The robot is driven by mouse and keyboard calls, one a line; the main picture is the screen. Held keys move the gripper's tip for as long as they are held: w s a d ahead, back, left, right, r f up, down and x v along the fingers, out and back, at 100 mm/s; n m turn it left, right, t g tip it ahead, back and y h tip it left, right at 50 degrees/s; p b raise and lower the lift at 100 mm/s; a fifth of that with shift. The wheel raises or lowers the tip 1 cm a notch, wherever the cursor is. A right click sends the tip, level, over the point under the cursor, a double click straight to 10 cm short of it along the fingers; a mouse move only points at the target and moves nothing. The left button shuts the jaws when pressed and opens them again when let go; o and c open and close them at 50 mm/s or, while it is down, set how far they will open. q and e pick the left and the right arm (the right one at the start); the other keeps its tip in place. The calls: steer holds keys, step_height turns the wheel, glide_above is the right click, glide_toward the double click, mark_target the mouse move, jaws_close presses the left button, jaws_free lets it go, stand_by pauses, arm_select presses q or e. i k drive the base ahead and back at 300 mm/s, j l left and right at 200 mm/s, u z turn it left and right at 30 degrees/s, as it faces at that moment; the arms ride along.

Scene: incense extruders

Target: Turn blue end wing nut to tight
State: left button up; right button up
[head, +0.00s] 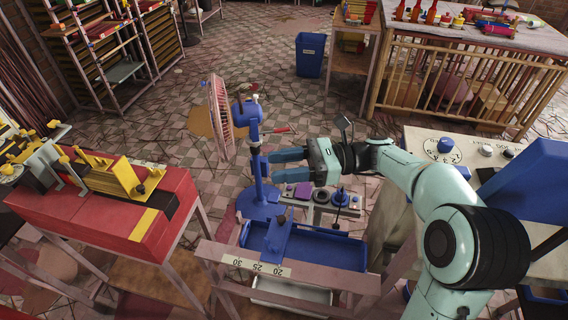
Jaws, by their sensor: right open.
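A flat blue end piece (274,243) lies across a blue tray (325,252), by a scale strip marked 30, 25 and 20. A small dark knob (282,219) stands on this piece; it looks like the wing nut, but it is too small to tell its wings or how tight it is. My right gripper (274,164) comes in from the right, its blue fingers pointing left. It is open and empty, above and behind the knob and apart from it, near the blue fan post. My left gripper is not in view.
A blue post (251,135) carries a red-ribbed fan (221,118) close to the gripper's fingertips. Small knobs and a purple block (303,190) sit behind the tray. A red bench (120,218) stands left, a control panel (452,153) right. Patterned floor lies beyond.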

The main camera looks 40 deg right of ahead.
mark_target(272, 247)
steer(key=k+j, duration=0.75)
steer(key=j, duration=0.25)
